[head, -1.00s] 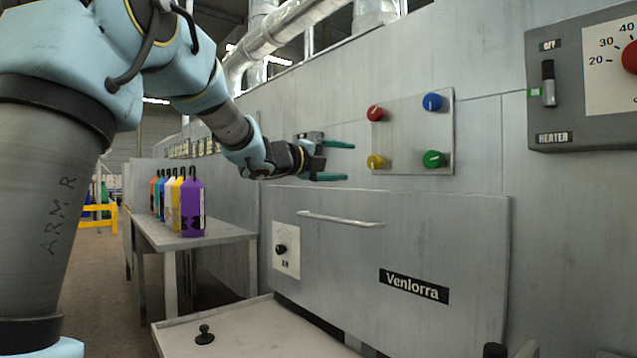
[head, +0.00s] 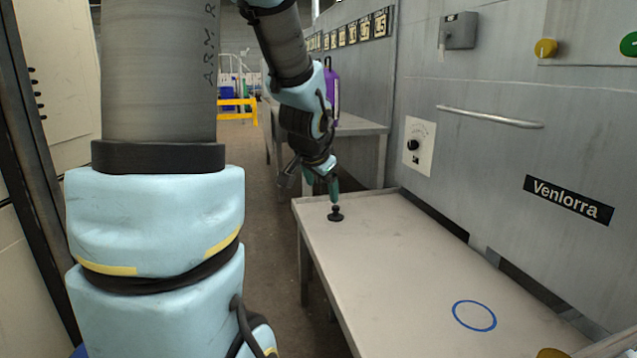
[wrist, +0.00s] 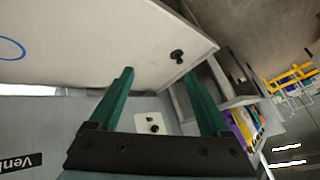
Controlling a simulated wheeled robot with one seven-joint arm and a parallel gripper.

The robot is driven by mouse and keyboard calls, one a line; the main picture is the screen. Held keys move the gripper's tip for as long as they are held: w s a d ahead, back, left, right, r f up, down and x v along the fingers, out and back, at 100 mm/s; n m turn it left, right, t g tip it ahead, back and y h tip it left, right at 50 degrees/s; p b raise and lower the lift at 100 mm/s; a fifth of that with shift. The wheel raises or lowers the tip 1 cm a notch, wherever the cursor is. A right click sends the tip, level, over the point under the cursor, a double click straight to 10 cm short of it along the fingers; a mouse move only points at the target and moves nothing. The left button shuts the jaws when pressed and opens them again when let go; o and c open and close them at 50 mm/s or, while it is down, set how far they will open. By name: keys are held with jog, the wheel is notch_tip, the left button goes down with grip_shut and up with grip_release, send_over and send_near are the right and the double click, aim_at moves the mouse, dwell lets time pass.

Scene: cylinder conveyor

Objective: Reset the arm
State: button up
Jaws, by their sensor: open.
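My gripper (head: 334,188) has green fingers and points down over the far left end of the low table in the head view. Its fingers overlap in that view, but the wrist view shows them spread apart and empty (wrist: 159,75). A small black knob (head: 335,215) stands on the table just below the fingertips in the head view. In the wrist view the knob (wrist: 177,55) appears beyond the fingertips, with nothing between the fingers. Whether a finger touches the knob I cannot tell from the head view.
The low table (head: 390,255) bears a blue ring (head: 474,316) and is otherwise mostly clear. A purple container (head: 332,90) stands on a side table (head: 365,128) behind my arm.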

jog(key=s+a+f+n+g+y, duration=0.1)
jog(key=s+a+f+n+g, duration=0.25)
jog(key=s, duration=0.45)
jog(key=s+a+f+n+g, duration=0.2)
jog(key=s+a+f+n, duration=0.25)
jog(key=s, duration=0.45)
notch_tip(320, 180, up, 22)
jog(key=p, duration=2.2)
jog(key=shift+w+d, duration=0.25)
jog(key=shift+d, duration=0.1)
